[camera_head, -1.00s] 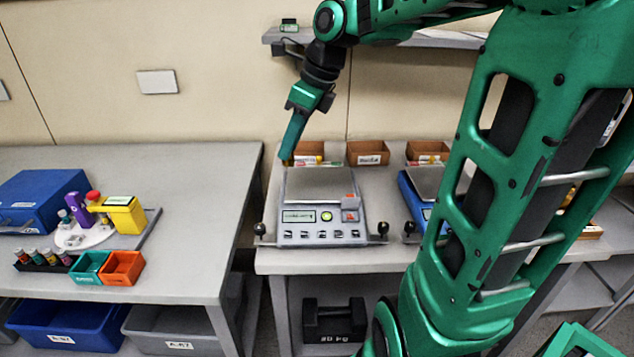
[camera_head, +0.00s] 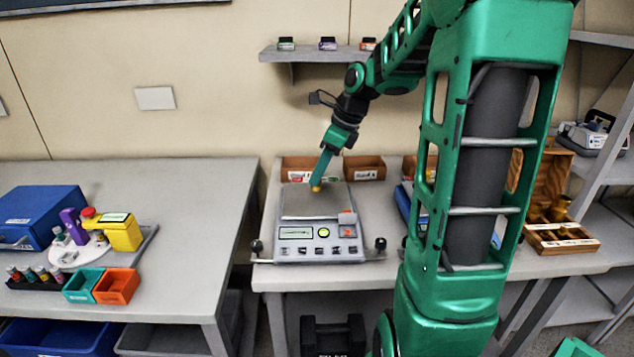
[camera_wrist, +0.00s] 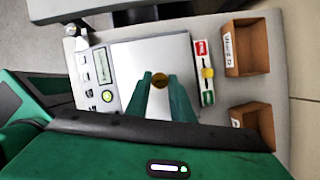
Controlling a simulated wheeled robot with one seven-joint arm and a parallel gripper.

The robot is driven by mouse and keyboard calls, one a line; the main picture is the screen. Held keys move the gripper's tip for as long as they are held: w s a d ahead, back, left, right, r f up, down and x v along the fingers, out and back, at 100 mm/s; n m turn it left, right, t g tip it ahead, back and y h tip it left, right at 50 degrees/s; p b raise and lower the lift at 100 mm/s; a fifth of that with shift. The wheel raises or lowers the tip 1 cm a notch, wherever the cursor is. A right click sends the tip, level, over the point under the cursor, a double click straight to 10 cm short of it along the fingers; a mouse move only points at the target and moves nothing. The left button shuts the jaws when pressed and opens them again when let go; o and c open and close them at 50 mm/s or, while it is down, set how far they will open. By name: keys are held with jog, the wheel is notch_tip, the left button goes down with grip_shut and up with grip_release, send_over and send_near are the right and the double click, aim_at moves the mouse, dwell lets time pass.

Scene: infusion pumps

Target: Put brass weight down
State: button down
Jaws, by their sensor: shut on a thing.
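My gripper (camera_head: 317,187) is shut on a small brass weight (camera_head: 316,189) above the pan of a grey scale (camera_head: 290,248). In the wrist view the brass weight (camera_wrist: 160,80) sits between the two green fingertips (camera_wrist: 160,84), over the square metal pan (camera_wrist: 130,55). I cannot tell whether the weight touches the pan. The scale has a small display, a yellow-green round button and a row of dark buttons at its front.
Two brown bins (camera_head: 364,168) stand behind the scale, beside a red, yellow and green strip (camera_wrist: 204,72). A blue scale (camera_head: 405,203) is partly hidden behind my arm. A wooden weight box (camera_head: 560,246) stands at right. The left table (camera_head: 190,210) has free room.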

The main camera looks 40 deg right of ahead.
jog(key=shift+f, duration=1.4)
jog(key=c, duration=1.5)
grip_release()
jog(key=shift+f, duration=0.1)
jog(key=shift+c, duration=0.2)
jog(key=v, duration=1.2)
jog(key=s+a+f+n+g+h, duration=0.1)
jog(key=s+a+f+n, duration=0.2)
jog(key=s+f+n, duration=0.3)
jog(key=s+a+f+n+g+h, duration=0.1)
jog(key=s+f+n, duration=0.4)
jog(key=s+n, duration=1.1)
jog(key=s+a+g, duration=0.1)
jog(key=s+a, duration=0.1)
jog(key=shift+s+f+g+h, duration=0.3)
jog(key=shift+f, duration=0.05)
